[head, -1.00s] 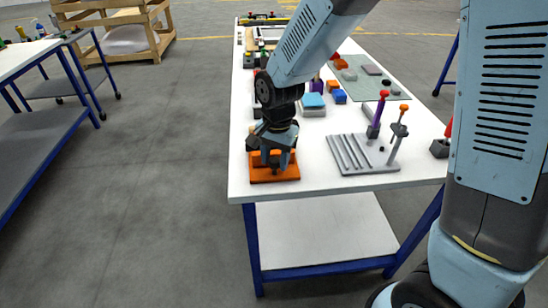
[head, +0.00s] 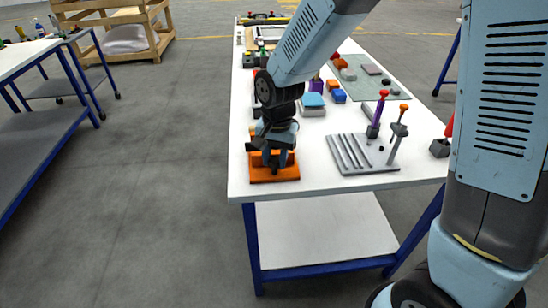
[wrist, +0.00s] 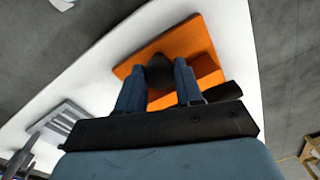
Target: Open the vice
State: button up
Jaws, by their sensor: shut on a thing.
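The orange vice (head: 272,178) stands on the near left corner of the white table, and its orange base fills the middle of the wrist view (wrist: 190,40). My gripper (head: 274,162) is directly above it, pointing down. In the wrist view my two blue fingers (wrist: 160,82) stand either side of a dark, rounded part of the vice (wrist: 158,72), probably its handle, and are shut on it. The fingers and hand hide much of the vice, so I cannot tell how far its jaws are apart.
A grey grooved rack (head: 360,153) with upright tools stands to the right on the white table (head: 315,186). Blue and orange blocks (head: 338,96) lie behind it. The table's left and front edges are close to the vice. Another workbench (head: 30,55) stands far left.

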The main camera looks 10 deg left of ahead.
aim_at(276, 159)
jog(key=n, duration=0.4)
jog(key=shift+n, duration=2.8)
jog(key=shift+w+a, duration=0.1)
jog(key=shift+r, duration=0.1)
jog(key=o, duration=0.8)
jog(key=shift+w, duration=0.1)
jog(key=shift+c, duration=0.2)
notch_tip(276, 159, up, 14)
jog(key=shift+d+f, duration=0.2)
jog(key=shift+d, duration=0.05)
jog(key=shift+w, duration=0.1)
